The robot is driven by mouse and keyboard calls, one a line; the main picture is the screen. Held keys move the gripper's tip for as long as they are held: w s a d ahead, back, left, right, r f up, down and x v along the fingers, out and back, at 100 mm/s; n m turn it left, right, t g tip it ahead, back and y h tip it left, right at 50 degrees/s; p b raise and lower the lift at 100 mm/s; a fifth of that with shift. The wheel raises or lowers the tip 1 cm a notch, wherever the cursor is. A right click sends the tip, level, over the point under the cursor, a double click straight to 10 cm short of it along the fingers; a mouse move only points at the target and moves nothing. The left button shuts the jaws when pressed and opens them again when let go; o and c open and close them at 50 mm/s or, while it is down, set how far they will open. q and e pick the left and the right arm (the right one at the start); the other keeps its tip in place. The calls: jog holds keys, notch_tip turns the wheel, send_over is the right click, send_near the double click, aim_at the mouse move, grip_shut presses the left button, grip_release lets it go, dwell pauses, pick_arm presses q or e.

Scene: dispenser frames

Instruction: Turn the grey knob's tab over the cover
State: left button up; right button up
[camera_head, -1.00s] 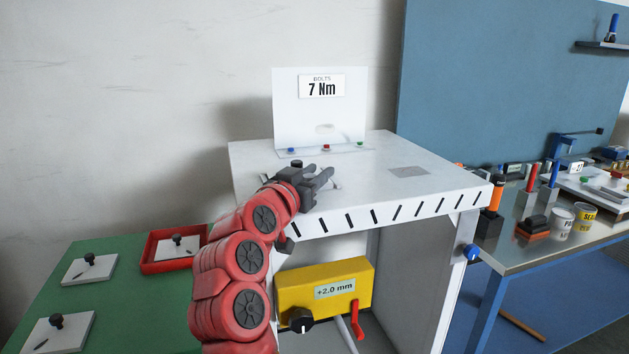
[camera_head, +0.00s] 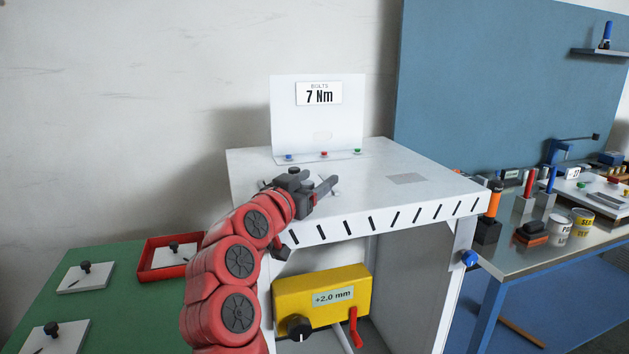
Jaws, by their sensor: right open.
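My right gripper (camera_head: 324,184) is just above the front left of the white bench top (camera_head: 375,160). Its dark fingers point right and stand apart, with nothing seen between them. A small dark round piece (camera_head: 294,170) shows at the gripper's back; I cannot tell if it is a knob or part of the gripper. Pale edges show beside the gripper, but what lies under it is hidden. I cannot make out the grey knob's tab or the cover there. My left gripper is not in view.
White plates with dark knobs lie on the green table (camera_head: 120,300), one (camera_head: 174,254) in a red tray (camera_head: 148,267). A yellow box (camera_head: 295,290) sits below the bench top.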

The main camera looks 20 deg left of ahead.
jog(key=shift+s, duration=0.1)
jog(key=s+a, duration=0.1)
jog(key=s, duration=0.7)
jog(key=s+a+b, duration=0.1)
jog(key=s+a, duration=0.1)
jog(key=s, duration=0.7)
jog(key=shift+a, duration=0.25)
